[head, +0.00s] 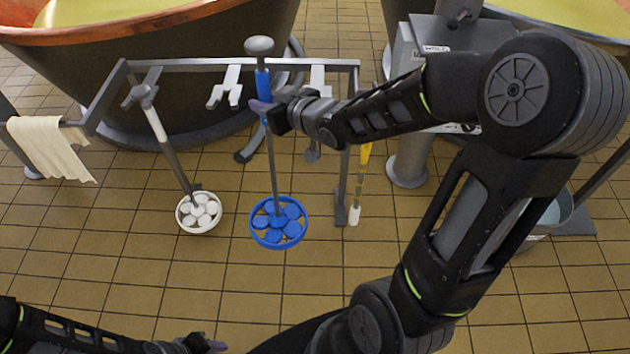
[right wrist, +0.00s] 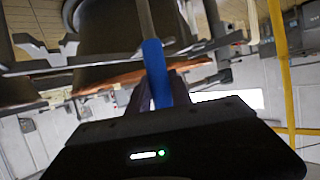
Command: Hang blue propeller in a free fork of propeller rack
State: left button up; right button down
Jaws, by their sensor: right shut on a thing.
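The blue propeller (head: 278,222) hangs upright head-down, its blue ringed head low near the floor and its grey knob at the top. A middle fork (head: 227,88) and a right fork (head: 318,78) look empty. The blue shaft is in front of the rack, between these two. My left gripper (head: 208,343) is at the bottom left; its jaws are unclear.
A white propeller (head: 199,211) hangs in the rack's left fork. A yellow-handled tool (head: 362,165) stands at the rack's right end. A cloth (head: 50,146) hangs on a rail at left. Copper vats (head: 130,60) stand behind. The tiled floor in front is clear.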

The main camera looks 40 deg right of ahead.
jog(key=s+d+f+h+b, duration=0.1)
jog(key=s+d+f+b, duration=0.1)
jog(key=f+b, duration=0.3)
jog(key=s+d+f+m+h+b, duration=0.1)
jog(key=d+f+b, duration=0.3)
jog(key=f, duration=0.5)
jog(key=s+d+f+m+h+b, duration=0.1)
jog(key=s+d+f+b, duration=0.1)
jog(key=f+b, duration=0.3)
notch_tip(320, 180, down, 2)
jog(key=shift+s+d+b, duration=0.35)
jog(key=shift+d, duration=0.05)
jog(key=shift+w+d, duration=0.1)
